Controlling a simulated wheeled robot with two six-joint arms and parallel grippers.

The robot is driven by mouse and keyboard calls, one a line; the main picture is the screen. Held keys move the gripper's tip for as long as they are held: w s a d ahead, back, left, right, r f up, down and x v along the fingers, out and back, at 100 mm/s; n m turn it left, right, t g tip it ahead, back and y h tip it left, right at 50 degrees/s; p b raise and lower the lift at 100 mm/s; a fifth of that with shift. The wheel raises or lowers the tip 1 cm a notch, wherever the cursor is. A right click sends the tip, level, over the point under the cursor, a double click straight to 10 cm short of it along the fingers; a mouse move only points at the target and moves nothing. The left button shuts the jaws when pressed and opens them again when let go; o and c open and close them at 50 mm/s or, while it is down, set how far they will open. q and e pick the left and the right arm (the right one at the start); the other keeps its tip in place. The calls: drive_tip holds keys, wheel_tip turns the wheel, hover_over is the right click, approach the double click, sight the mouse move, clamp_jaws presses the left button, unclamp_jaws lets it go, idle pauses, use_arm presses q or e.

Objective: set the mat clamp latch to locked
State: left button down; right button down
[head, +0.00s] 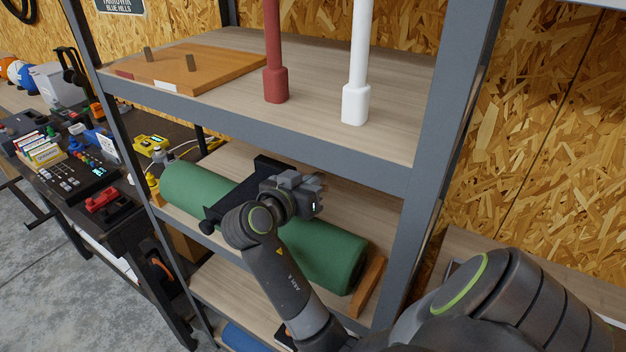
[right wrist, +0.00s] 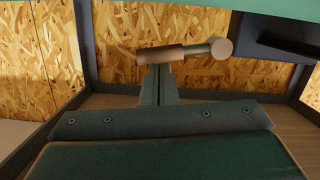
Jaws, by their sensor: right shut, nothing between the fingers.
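A rolled green mat (head: 325,255) lies on the middle shelf. A black clamp (head: 229,203) crosses over it, partly hidden behind my right arm. In the right wrist view, the clamp's dark plate (right wrist: 160,121) with several screws lies against the mat (right wrist: 160,158). A post rises from it to a latch lever (right wrist: 160,54), a crosswise bar with a pale round knob at its right end. I cannot tell its set position. My right gripper (head: 316,187) is shut and empty, above the mat beside the clamp; I see no contact with the lever. My left gripper is out of view.
The upper shelf (head: 300,137) is close above my right gripper. It holds a wooden board (head: 225,68), a red post (head: 276,80) and a white post (head: 356,95). A grey upright (head: 430,150) stands to the right. A cluttered workbench (head: 75,190) is at left.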

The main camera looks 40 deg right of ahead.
drive_tip(key=f+b, duration=0.1)
drive_tip(key=f+m+b, duration=0.1)
drive_tip(key=b, duration=0.1)
drive_tip(key=shift+s+a+f+t, duration=0.1)
drive_tip(key=shift+s+f+t, duration=0.05)
drive_tip(key=shift+s+t, duration=0.2)
